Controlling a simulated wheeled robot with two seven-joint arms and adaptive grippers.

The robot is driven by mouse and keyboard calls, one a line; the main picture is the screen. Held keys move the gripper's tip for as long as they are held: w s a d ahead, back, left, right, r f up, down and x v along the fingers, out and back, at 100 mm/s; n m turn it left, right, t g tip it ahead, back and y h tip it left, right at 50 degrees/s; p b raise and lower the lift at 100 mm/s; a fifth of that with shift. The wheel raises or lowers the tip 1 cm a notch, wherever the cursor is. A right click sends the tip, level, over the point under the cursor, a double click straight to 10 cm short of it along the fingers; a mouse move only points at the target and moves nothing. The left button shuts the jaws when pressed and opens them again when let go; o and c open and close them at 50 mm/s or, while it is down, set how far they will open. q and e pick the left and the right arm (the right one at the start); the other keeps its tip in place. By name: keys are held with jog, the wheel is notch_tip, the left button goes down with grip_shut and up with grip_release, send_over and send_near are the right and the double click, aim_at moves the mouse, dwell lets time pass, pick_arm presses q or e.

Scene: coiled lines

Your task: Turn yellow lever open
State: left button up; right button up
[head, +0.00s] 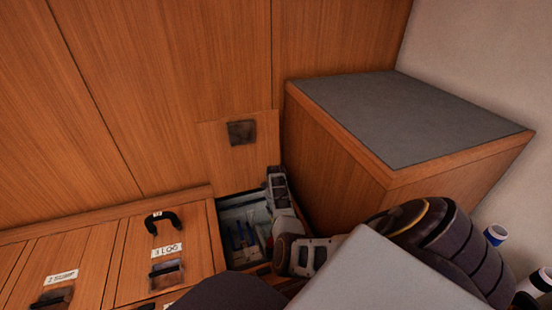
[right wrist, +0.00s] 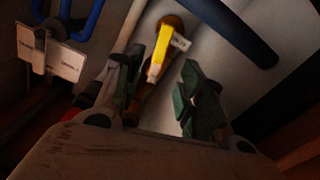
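The yellow lever (right wrist: 162,45) shows in the right wrist view, running down from a brownish round part, with a small pale tag beside it. My right gripper (right wrist: 162,72) has two green-padded fingers spread apart. The lever's lower end appears between or just beyond the fingertips, and I see no clear contact. In the head view my right arm reaches down at the open floor compartment (head: 228,203); its fingers cannot be made out there, and the lever is hidden. My left gripper is not in view.
Blue handles with a white label (right wrist: 50,55) lie left of the fingers, and a dark blue hose (right wrist: 238,32) crosses at upper right. Wooden panels surround the compartment. A grey-topped wooden box (head: 415,115) stands to its right, and a lid with a black handle (head: 162,219) lies left.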

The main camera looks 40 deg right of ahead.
jog(key=shift+r, duration=2.05)
